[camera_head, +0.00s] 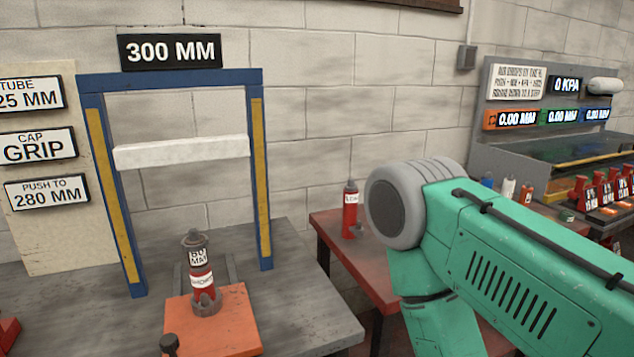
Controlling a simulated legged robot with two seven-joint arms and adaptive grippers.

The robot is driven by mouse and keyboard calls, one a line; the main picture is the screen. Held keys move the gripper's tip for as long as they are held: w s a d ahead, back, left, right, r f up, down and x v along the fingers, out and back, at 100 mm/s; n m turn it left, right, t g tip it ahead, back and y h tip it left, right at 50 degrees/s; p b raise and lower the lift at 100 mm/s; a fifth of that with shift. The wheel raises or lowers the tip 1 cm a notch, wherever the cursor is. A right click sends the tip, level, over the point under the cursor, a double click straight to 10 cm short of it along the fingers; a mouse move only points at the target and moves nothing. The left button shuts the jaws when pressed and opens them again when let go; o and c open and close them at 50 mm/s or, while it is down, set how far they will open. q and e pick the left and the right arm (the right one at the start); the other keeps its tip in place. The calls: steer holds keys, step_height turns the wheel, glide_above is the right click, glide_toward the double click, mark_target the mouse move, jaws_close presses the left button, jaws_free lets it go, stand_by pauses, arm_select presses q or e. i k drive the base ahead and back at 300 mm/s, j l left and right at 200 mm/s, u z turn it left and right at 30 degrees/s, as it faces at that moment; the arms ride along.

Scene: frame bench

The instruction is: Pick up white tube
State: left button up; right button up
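A small white upright cylinder (508,189), which looks like the white tube, stands on the right-hand bench between a blue one (487,181) and an orange-red one (526,193). It is small in view, and my green arm hides what lies in front of it. A larger white rounded roll (605,86) lies at the top right of the back panel; I cannot tell what it is. My green arm fills the lower right, but its gripper is outside the picture. My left gripper is not in view either.
A blue frame (265,180) with a white crossbar (182,152) stands on the grey bench. A red tube (201,281) stands on an orange block (215,318) beneath it. Another red tube (350,212) stands on the red table (335,240). Several red items (602,190) stand at far right.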

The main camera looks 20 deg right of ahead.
mark_target(509, 184)
steer(key=z, duration=1.8)
steer(key=u, duration=1.8)
steer(key=z, duration=1.8)
steer(key=i+l+u, duration=0.15)
steer(key=i+l, duration=0.4)
steer(key=i+l+u, duration=0.15)
steer(key=i+l, duration=0.35)
steer(key=l, duration=0.2)
